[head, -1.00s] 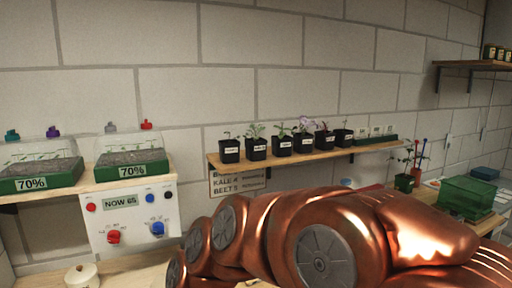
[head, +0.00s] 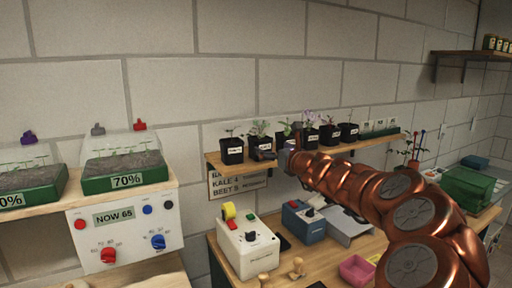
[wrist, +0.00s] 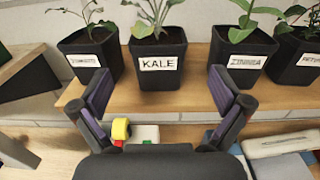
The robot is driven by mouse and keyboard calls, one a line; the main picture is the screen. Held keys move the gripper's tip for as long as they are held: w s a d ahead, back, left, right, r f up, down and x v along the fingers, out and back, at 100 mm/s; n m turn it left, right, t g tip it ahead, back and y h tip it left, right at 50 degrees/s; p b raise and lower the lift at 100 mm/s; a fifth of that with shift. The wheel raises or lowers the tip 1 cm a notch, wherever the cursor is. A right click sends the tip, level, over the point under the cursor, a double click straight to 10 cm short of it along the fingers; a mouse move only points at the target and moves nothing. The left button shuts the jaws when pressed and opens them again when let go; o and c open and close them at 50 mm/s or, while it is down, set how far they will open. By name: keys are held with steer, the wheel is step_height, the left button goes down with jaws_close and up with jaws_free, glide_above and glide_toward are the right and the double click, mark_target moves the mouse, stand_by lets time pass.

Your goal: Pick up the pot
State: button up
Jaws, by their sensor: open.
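A black square pot labelled KALE (wrist: 162,79) with a leafy green seedling stands upright on the wooden shelf (wrist: 200,103) in the wrist view. My gripper (wrist: 159,88) is open and empty, its two fingers spread to the left and right of that pot's lower front, with gaps on both sides. How far the fingertips reach past its front face I cannot tell. In the head view my gripper (head: 278,153) is at the shelf's front edge, near the second pot from the left (head: 258,142), and partly hides the pots there.
A neighbouring pot (wrist: 90,58) stands close to the left, and a pot whose label seems to read ZINNIA (wrist: 241,57) to the right.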

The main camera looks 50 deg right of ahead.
mark_target(265, 145)
steer(key=shift+x, duration=1.35)
steer(key=p+x, duration=0.1)
steer(key=x, duration=0.2)
steer(key=shift+r, duration=0.1)
steer(key=shift+p+x, duration=0.45)
steer(key=shift+x, duration=0.5)
steer(key=shift+a, duration=0.1)
steer(key=c, duration=1.4)
